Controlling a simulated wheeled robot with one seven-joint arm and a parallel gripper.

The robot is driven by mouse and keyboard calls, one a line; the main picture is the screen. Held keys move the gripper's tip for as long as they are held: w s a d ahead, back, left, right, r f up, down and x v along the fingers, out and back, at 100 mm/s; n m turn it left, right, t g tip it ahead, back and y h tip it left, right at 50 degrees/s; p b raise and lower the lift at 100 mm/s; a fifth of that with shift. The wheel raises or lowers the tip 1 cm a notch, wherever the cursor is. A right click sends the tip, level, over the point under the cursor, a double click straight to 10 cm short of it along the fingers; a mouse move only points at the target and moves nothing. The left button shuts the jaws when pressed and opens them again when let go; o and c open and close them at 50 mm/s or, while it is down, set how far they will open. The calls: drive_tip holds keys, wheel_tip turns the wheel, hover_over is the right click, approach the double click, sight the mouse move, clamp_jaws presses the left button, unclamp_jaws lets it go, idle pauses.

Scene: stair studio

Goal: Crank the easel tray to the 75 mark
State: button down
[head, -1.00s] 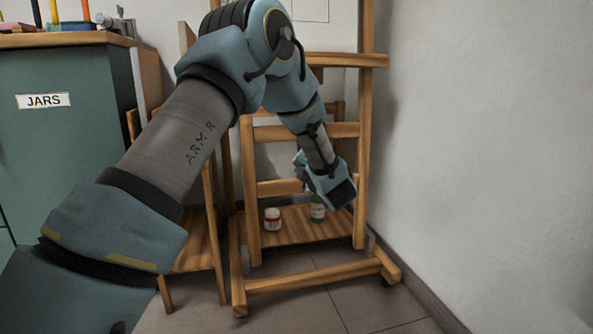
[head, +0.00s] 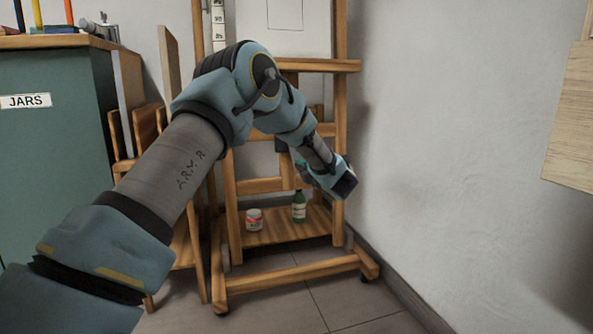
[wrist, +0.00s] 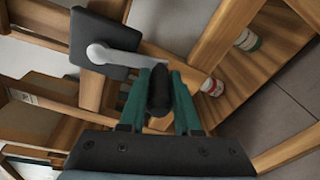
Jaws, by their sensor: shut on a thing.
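The wooden easel (head: 341,120) stands by the right wall, with a canvas (head: 285,28) on its tray ledge (head: 325,66). A pale strip of marks (head: 218,22) shows left of the canvas; its numbers are too small to read. In the wrist view, the grey crank arm (wrist: 118,58) runs from a dark box (wrist: 88,30) on the easel to a black knob (wrist: 159,92). My gripper (wrist: 160,85) is shut on this knob, with a green finger on each side. In the head view, my gripper (head: 303,168) is at the easel's middle, and the crank is mostly hidden behind my arm.
A white jar (head: 254,221) and a green bottle (head: 299,207) stand on the easel's lower shelf (head: 285,230). A green cabinet (head: 50,150) and leaning wooden frames stand left. A wooden panel (head: 572,125) hangs at far right. Floor in front is clear.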

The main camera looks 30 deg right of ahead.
drive_tip(key=d+r+n, duration=0.1)
drive_tip(key=d+r+n+p, duration=0.1)
drive_tip(key=d, duration=0.1)
drive_tip(key=d+r, duration=0.1)
drive_tip(key=shift+s+d+n+p, duration=0.3)
drive_tip(key=shift+s+d+n, duration=0.05)
drive_tip(key=shift+d+n, duration=0.05)
drive_tip(key=shift+r, duration=0.15)
drive_tip(key=shift+w+r, duration=0.1)
drive_tip(key=shift+r, duration=0.15)
idle(0.8)
drive_tip(key=shift+w+a, duration=0.1)
idle(1.5)
drive_tip(key=c, duration=0.9)
unclamp_jaws()
drive_tip(key=shift+o, duration=1.4)
drive_tip(key=shift+f, duration=0.2)
